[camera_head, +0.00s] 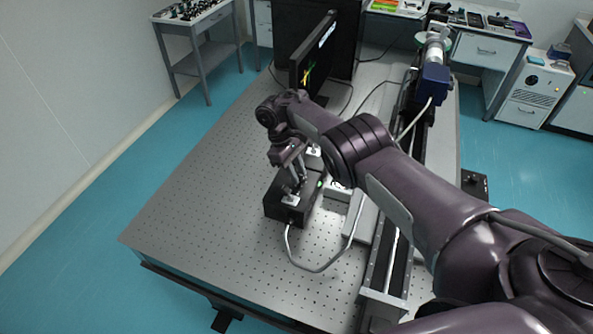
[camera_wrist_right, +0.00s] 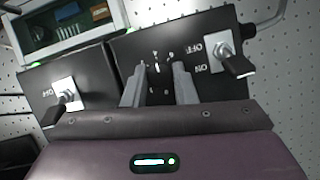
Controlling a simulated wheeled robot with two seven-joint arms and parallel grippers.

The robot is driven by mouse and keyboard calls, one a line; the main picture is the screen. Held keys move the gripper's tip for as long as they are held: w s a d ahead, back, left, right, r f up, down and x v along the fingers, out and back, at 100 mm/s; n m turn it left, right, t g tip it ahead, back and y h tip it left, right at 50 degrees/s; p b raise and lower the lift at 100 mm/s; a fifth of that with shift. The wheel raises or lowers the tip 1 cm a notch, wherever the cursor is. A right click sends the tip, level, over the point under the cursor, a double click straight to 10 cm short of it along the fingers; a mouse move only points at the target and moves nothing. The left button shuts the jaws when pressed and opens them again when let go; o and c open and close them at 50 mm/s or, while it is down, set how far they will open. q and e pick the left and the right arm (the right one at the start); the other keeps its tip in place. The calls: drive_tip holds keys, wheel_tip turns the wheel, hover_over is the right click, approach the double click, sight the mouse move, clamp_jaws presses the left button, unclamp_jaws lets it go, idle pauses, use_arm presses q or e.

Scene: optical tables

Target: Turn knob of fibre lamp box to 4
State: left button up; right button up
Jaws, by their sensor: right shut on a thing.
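The black fibre lamp box (camera_head: 280,207) stands on the perforated optical table, below my right gripper (camera_head: 297,178). In the right wrist view the box's dark panel (camera_wrist_right: 210,85) has a ring of small white marks, too small to read, and an OFF/ON switch (camera_wrist_right: 235,64) with a black lever. My right gripper (camera_wrist_right: 158,80) is shut on the knob, one finger on each side of it. My left gripper is not in view.
A second black box (camera_wrist_right: 38,92) with a switch stands beside the lamp box in the wrist view. A grey cable (camera_head: 318,270) loops from the lamp box. A monitor (camera_head: 313,55) stands behind. The table's left part (camera_head: 205,195) is clear.

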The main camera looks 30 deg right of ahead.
idle(0.3)
drive_tip(key=o, duration=1)
drive_tip(key=shift+r, duration=0.1)
